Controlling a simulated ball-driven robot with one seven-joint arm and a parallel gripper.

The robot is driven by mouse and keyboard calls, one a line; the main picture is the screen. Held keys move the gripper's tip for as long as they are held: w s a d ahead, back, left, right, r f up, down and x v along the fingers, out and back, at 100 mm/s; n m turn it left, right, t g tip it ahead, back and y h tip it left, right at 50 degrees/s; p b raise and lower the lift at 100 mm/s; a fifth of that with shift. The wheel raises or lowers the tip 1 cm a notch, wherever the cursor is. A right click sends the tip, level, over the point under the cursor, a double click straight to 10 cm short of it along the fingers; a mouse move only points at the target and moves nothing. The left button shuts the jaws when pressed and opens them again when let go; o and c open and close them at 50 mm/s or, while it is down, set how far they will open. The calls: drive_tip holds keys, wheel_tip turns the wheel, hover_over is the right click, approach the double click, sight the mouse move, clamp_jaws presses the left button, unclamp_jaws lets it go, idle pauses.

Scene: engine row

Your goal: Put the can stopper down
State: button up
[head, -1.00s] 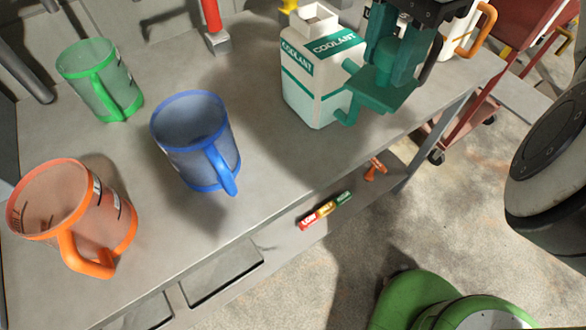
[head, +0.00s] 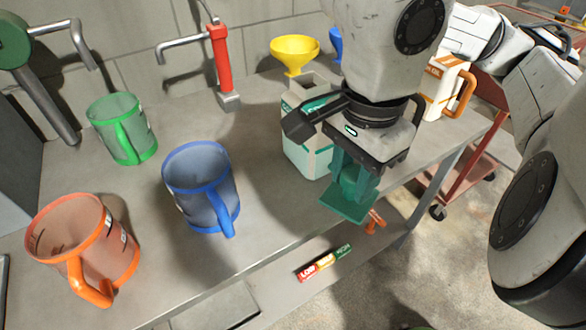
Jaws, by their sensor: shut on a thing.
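I cannot tell whether the stopper touches the bench top. The coolant can (head: 306,157) stands upright just behind and left of my gripper, partly covered by it.
An orange jug (head: 75,250), a blue jug (head: 200,185) and a green jug (head: 121,128) stand on the bench (head: 150,215) at left. A yellow funnel (head: 294,52) and a white oil jug (head: 437,95) are behind. The front middle of the bench is clear.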

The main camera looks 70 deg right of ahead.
drive_tip(key=w+d+f, duration=0.1)
drive_tip(key=w+f, duration=0.2)
drive_tip(key=w+d+f, duration=0.2)
drive_tip(key=w+f, duration=0.2)
drive_tip(key=w+d+f+p, duration=0.1)
drive_tip(key=w+f, duration=0.3)
drive_tip(key=shift+d+f, duration=0.15)
drive_tip(key=shift+d, duration=0.05)
drive_tip(key=shift+f, duration=0.4)
drive_tip(key=shift+f, duration=0.15)
drive_tip(key=o, duration=1.1)
drive_tip(key=shift+r, duration=0.2)
wheel_tip(320, 180, up, 12)
